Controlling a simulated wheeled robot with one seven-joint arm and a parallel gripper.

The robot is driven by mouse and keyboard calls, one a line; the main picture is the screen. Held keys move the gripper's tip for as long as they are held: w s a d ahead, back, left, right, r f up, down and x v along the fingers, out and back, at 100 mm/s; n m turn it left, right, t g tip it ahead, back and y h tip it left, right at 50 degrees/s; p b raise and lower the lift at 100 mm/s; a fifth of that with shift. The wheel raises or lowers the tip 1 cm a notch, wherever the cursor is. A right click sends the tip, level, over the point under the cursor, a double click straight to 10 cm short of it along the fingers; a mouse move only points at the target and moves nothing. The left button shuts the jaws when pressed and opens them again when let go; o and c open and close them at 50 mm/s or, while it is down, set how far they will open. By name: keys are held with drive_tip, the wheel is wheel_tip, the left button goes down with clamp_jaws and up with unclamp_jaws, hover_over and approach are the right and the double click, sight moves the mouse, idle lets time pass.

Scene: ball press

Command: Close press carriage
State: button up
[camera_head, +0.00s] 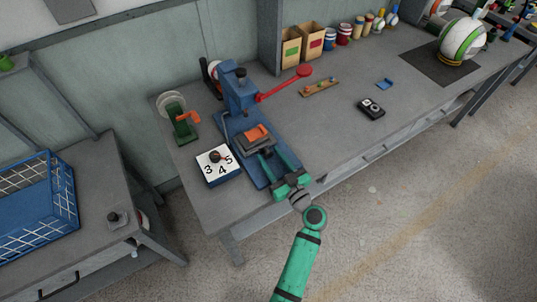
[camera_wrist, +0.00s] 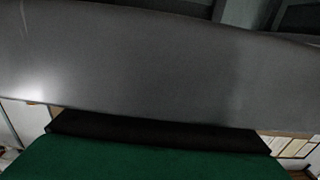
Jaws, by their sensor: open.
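The blue press (camera_head: 240,95) stands on the workbench with its red lever (camera_head: 285,84) reaching out to the right. Its carriage (camera_head: 253,141), a dark block with an orange part on top, sits on the blue base in front of the press column. My green gripper (camera_head: 275,166) is open at the front end of the base, its fingers pointing toward the carriage. I cannot tell whether they touch it. In the wrist view, a large grey surface fills the upper part, close to the camera, above a black strip and a green surface; I cannot identify it.
A white-topped number dial box (camera_head: 217,167) stands just left of the press base. A green tape-like dispenser (camera_head: 183,129) is behind it. A black device (camera_head: 371,109) and a small rack (camera_head: 320,87) lie to the right. The bench's right front is mostly clear.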

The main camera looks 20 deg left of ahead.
drive_tip(key=v, duration=0.9)
drive_tip(key=shift+c, duration=0.2)
